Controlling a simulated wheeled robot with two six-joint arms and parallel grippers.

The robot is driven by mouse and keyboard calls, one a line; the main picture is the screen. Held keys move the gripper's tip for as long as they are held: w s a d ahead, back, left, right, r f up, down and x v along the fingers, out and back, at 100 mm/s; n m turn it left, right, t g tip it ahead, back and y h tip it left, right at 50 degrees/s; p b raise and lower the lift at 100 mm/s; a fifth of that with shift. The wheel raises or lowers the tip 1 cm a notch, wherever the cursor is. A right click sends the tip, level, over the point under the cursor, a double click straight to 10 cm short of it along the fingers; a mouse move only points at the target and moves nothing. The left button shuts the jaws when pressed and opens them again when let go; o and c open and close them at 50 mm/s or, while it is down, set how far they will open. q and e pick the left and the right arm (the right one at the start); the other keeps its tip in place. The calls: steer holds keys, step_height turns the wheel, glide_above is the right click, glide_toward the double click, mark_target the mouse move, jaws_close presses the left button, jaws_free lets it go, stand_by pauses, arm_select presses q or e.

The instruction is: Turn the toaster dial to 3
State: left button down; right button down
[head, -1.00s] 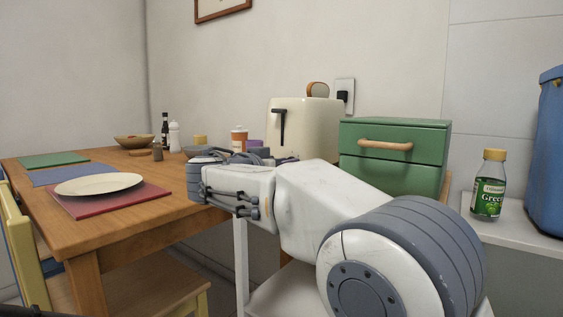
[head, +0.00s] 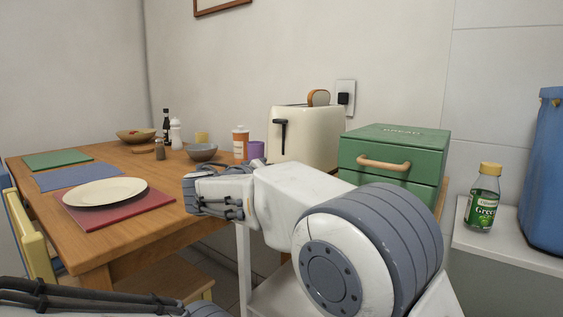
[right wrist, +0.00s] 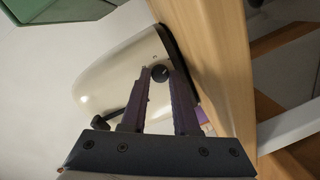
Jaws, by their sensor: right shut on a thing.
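The cream toaster (head: 300,133) stands at the back right of the wooden table, with a slice of bread (head: 318,98) showing at its top and a black lever (head: 281,133) on its near end. It also shows in the right wrist view (right wrist: 125,80), where its small round black dial (right wrist: 159,73) sits between the fingertips of my right gripper (right wrist: 160,75). That gripper is shut on the dial. The dial's marks cannot be read. In the head view my right arm hides the toaster's lower front and the dial. My left gripper is out of view.
A green bread box (head: 395,150) stands right of the toaster. A purple cup (head: 256,150), an orange-and-white container (head: 240,142) and a grey bowl (head: 201,152) stand to its left. A white plate (head: 105,191) lies on a red placemat (head: 122,214). A jar (head: 482,200) stands far right.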

steer(key=n+p, duration=0.2)
steer(key=p, duration=0.1)
steer(key=n+p, duration=0.3)
steer(key=r+n+h+p, duration=0.1)
steer(key=n+p, duration=0.1)
steer(key=shift+p, duration=0.4)
steer(key=shift+f+n+h+p, duration=0.15)
steer(key=shift+n+p, duration=0.6)
steer(key=shift+p, duration=0.05)
steer(key=shift+f+n+h+p, duration=0.15)
steer(key=shift+n+p, duration=0.6)
steer(key=c, duration=0.7)
jaws_free()
steer(key=shift+o, duration=0.2)
steer(key=shift+f, duration=0.1)
